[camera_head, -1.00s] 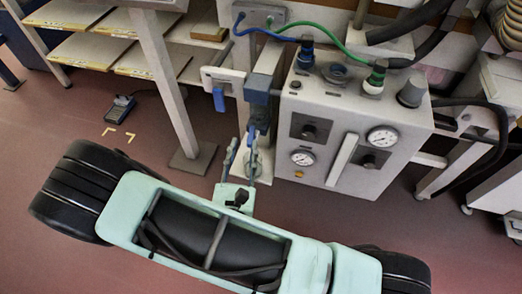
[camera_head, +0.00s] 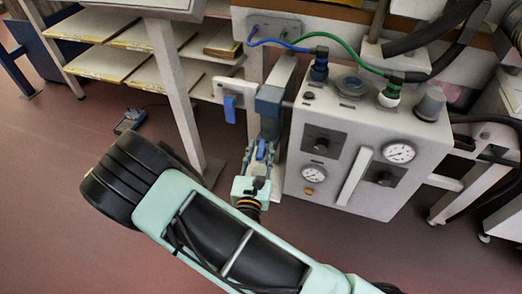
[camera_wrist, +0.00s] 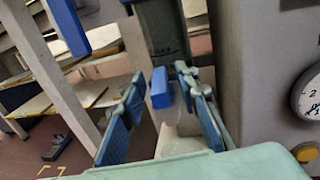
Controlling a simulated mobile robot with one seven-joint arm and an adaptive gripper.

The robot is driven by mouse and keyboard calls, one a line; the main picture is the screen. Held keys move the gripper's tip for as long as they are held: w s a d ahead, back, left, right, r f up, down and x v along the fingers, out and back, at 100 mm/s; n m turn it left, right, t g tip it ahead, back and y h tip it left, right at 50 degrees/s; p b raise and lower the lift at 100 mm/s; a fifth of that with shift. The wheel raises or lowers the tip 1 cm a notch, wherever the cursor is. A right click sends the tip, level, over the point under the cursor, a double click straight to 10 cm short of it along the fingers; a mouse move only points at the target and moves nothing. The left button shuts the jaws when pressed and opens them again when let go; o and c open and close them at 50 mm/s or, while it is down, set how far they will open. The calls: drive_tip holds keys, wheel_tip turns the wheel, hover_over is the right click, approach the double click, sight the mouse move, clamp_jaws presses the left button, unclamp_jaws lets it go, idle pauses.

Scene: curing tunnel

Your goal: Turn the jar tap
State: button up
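The jar tap shows as a short blue lever (camera_wrist: 160,88) below a dark grey block in the wrist view. The lever also shows in the head view (camera_head: 261,150), under the grey-blue block (camera_head: 269,100). My gripper (camera_wrist: 161,92) is open, its two blue-padded fingers on either side of the lever, with visible gaps in the wrist view. I cannot tell whether either finger touches it. A pale, whitish body (camera_wrist: 180,138) lies below the lever, between the fingers, partly hidden by my gripper.
A grey control box (camera_head: 350,150) with gauges and knobs stands close to the right of my gripper. A second blue handle (camera_head: 230,109) hangs on a white bracket at the left. A table leg (camera_head: 175,95) and shelves (camera_head: 130,38) stand farther left.

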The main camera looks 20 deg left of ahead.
drive_tip(key=shift+w, duration=0.3)
clamp_jaws()
drive_tip(key=shift+r+n+y+p, duration=0.1)
drive_tip(key=shift+n+y+p, duration=0.2)
drive_tip(key=shift+y+p, duration=0.2)
drive_tip(key=n+g+y+p, duration=0.1)
drive_tip(key=n+y+p, duration=0.1)
drive_tip(key=y+p, duration=0.1)
drive_tip(key=shift+d+r+n+y, duration=0.1)
drive_tip(key=shift+d+n+y, duration=0.05)
drive_tip(key=shift+n+y, duration=0.3)
drive_tip(key=n+g+y+p, duration=0.3)
drive_tip(key=n+y+p, duration=0.1)
drive_tip(key=y+p, duration=0.1)
drive_tip(key=shift+g+y, duration=0.25)
drive_tip(key=shift+g, duration=0.15)
drive_tip(key=shift+n+g+y+p, duration=0.45)
drive_tip(key=shift+g+y+p, duration=0.15)
drive_tip(key=shift+p, duration=0.2)
drive_tip(key=shift+f, duration=0.2)
